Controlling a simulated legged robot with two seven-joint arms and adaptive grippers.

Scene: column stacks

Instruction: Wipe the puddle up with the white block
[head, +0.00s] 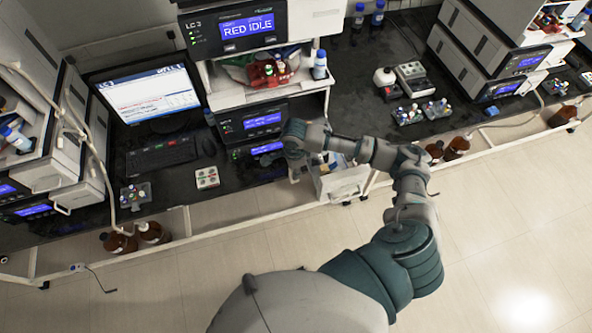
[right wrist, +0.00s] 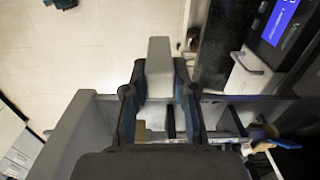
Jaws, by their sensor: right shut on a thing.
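My right gripper (head: 293,168) is at the front edge of the black bench, below the LC 3 instrument stack, and shows small in the head view. In the right wrist view my right gripper (right wrist: 160,82) is shut on the white block (right wrist: 159,56), a pale upright piece between its two fingers. In the head view I cannot make out the block at the gripper. I cannot make out a puddle in either view. My left gripper is not in view.
An open white bin (head: 343,182) is beside the gripper at the bench front; its grey wall (right wrist: 66,135) and loose contents show in the wrist view. Brown bottles (head: 153,232) stand below.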

